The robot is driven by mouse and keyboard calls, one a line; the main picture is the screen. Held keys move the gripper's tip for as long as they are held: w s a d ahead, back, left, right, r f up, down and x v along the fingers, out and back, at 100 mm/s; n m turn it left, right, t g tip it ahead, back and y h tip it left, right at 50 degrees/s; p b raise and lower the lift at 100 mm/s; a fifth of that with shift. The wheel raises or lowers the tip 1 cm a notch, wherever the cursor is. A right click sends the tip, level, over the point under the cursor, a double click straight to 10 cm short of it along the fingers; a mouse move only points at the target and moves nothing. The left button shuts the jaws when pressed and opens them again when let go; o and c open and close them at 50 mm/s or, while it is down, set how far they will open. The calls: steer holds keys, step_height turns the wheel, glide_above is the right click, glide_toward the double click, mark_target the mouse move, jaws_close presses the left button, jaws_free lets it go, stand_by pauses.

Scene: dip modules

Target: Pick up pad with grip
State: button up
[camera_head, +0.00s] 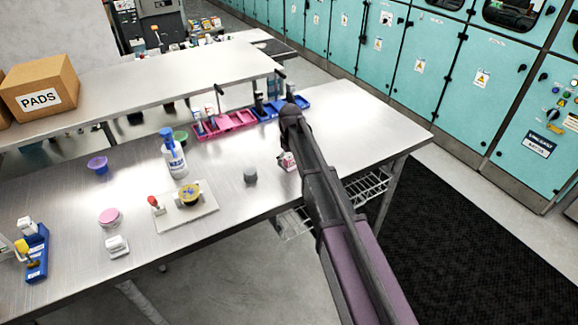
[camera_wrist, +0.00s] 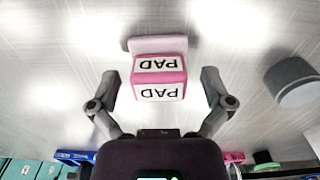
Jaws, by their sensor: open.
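The pad is a pink block with white "PAD" labels. In the wrist view the pad (camera_wrist: 160,78) lies between the two spread fingers of my gripper (camera_wrist: 160,88), with a gap on each side. A pale pink flat part shows at its far edge. In the head view the pad (camera_head: 287,161) is partly hidden by my arm, near the table's front edge. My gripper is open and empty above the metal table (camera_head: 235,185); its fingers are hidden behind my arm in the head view.
A small grey cylinder (camera_head: 250,175) stands left of the pad, and shows at right in the wrist view (camera_wrist: 292,82). Pink and blue trays (camera_head: 228,122) lie behind. A spray bottle (camera_head: 173,155) and a white board (camera_head: 188,212) stand further left.

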mark_target(290, 157)
stand_by(0.5)
steer(key=c, duration=1.2)
steer(key=shift+r, duration=0.2)
step_height(290, 157, up, 4)
steer(key=p, duration=0.4)
steer(key=shift+f, duration=0.15)
steer(key=s+d, duration=0.2)
steer(key=s, duration=0.5)
steer(key=s+d+p, duration=0.1)
steer(key=s+d, duration=0.1)
steer(key=s, duration=0.6)
steer(key=shift+s+d+r, duration=0.2)
steer(key=shift+d+r, duration=0.15)
steer(key=shift+r, duration=0.1)
steer(key=o, duration=0.5)
steer(key=c, duration=0.4)
